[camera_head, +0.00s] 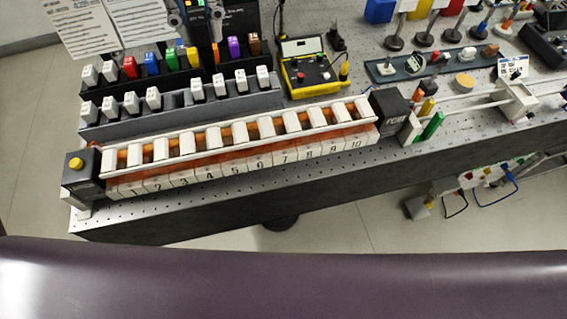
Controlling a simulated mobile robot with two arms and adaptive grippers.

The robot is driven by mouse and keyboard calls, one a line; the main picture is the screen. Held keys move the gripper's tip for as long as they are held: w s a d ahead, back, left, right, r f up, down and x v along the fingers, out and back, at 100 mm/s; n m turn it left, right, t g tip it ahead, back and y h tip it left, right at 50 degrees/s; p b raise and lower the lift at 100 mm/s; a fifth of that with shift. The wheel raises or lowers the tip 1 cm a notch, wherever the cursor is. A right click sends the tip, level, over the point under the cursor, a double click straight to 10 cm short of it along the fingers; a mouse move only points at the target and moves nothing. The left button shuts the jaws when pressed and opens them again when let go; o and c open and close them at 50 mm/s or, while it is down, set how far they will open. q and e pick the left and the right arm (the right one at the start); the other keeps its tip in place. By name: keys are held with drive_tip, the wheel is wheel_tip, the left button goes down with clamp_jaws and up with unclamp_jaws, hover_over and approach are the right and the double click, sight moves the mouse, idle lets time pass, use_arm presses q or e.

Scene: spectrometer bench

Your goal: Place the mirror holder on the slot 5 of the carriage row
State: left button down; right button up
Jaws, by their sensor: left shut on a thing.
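The carriage row (240,148) runs along the front of the bench, with white uprights and number labels 1 to 10 on its front. Slot 5 (235,167) is near its middle. My left gripper (196,32) is at the top edge, above and behind the row, over the stepped rack. Its two grey fingers are shut on a dark thing that is mostly hidden, and I cannot tell if it is the mirror holder. My right gripper is not in view.
A stepped rack (190,122) with white-capped and coloured pieces stands behind the carriage row. A yellow control box (313,72) is right of it. Dark end blocks (389,107) close the row. Several posts and small parts stand on the perforated bench (440,160) at right.

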use_arm(q)
drive_tip(key=shift+s+a+f, duration=0.1)
drive_tip(key=shift+a+f, duration=0.05)
drive_tip(key=shift+f, duration=0.3)
drive_tip(key=shift+s+a+f, duration=0.1)
drive_tip(key=shift+f, duration=0.35)
wheel_tip(320, 180, down, 17)
drive_tip(key=p, duration=0.3)
drive_tip(key=shift+w+a+f, duration=0.1)
drive_tip(key=shift+a+f, duration=0.05)
drive_tip(key=shift+f, duration=0.4)
drive_tip(key=shift+w+f, duration=0.1)
drive_tip(key=shift+f, duration=0.05)
drive_tip(key=shift+f+b, duration=0.15)
drive_tip(key=shift+b, duration=0.15)
drive_tip(key=c, duration=1.8)
unclamp_jaws()
drive_tip(key=shift+c, duration=0.2)
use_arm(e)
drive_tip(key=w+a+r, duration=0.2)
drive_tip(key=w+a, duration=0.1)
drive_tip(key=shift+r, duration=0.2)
